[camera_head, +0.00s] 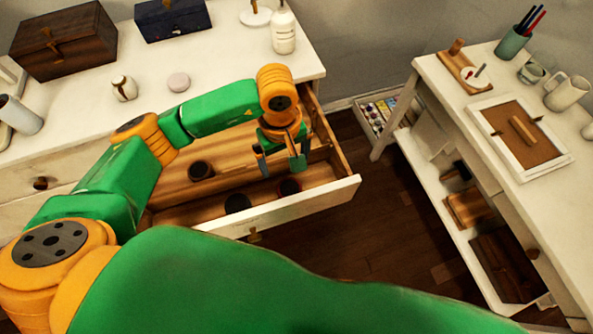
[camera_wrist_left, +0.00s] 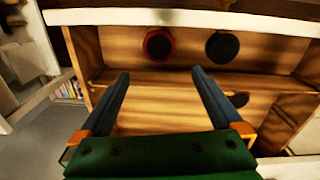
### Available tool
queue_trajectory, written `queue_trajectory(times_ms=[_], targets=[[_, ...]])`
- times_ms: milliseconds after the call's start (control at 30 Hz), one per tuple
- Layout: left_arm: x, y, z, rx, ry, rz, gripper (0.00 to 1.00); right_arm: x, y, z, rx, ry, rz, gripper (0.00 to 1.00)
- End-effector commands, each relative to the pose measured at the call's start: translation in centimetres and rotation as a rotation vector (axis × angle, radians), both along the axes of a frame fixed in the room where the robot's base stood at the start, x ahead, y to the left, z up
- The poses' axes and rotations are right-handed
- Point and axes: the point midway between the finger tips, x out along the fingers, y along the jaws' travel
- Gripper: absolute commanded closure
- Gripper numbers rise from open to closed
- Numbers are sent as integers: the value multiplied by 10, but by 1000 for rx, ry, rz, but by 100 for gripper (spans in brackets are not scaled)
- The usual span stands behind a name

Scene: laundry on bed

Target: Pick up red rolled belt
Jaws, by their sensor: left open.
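The red rolled belt (camera_head: 289,187) lies in the front compartment of the open drawer (camera_head: 328,198), near its right end. In the left wrist view the belt (camera_wrist_left: 158,44) shows a red rim around a dark centre, close to the drawer's front wall. My left gripper (camera_head: 280,163) is over the drawer, pointing down, open and empty. In the wrist view its fingertips (camera_wrist_left: 160,73) are apart, with the belt beyond them and roughly in line with the gap. The gripper and belt do not appear to touch. My right gripper is not in view.
A black roll (camera_head: 237,203) lies left of the belt in the same compartment. Another dark roll (camera_head: 200,170) is behind the divider. Drawer walls stand close around. A white dresser top (camera_head: 220,65) with boxes and a bottle (camera_head: 283,28) is behind; a white desk (camera_head: 470,110) stands right.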

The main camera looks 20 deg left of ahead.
Motion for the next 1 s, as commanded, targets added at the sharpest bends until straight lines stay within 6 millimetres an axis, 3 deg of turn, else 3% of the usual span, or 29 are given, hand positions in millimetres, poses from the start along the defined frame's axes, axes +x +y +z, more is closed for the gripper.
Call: queue_trajectory(times_ms=[33, 367, 567, 833, 1000], targets=[[-1, 0, -18, -1, 1, 0, 0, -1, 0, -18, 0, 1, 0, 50], [-1, -1, -68, -3, 2, 0, 0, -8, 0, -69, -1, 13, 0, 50], [-2, -2, -82, -3, 7, 1, 0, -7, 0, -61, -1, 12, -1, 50], [0, -6, -132, -3, 5, 2, 0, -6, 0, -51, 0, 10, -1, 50], [0, -5, -138, -3, 1, -1, 0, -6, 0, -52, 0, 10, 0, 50]])
